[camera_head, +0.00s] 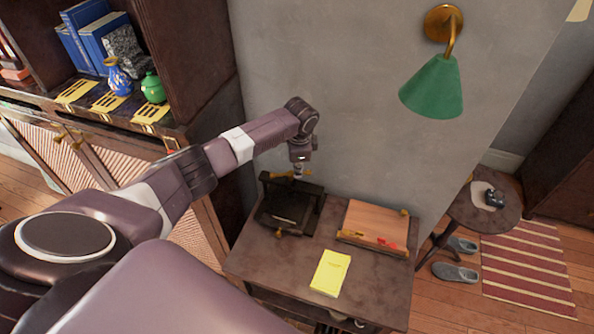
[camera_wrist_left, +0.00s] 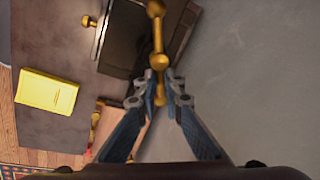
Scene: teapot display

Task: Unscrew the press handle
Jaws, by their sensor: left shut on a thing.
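The press (camera_head: 288,207) is a dark frame standing on the small table against the grey wall. Its handle (camera_head: 290,174) is a brass bar across the top, and it also shows in the left wrist view (camera_wrist_left: 158,40) as a bar with round knobs. My left gripper (camera_head: 299,172) reaches down from above the press and is shut on the handle; in the left wrist view its fingertips (camera_wrist_left: 160,92) close around the near end of the bar. The fingers partly hide that end. My right gripper is not in view.
A yellow booklet (camera_head: 330,272) lies on the table (camera_head: 262,259) in front of the press. A wooden board with brass fittings (camera_head: 372,224) lies to its right. A green wall lamp (camera_head: 434,88) hangs above right. A shelf (camera_head: 186,70) with books and vases stands left.

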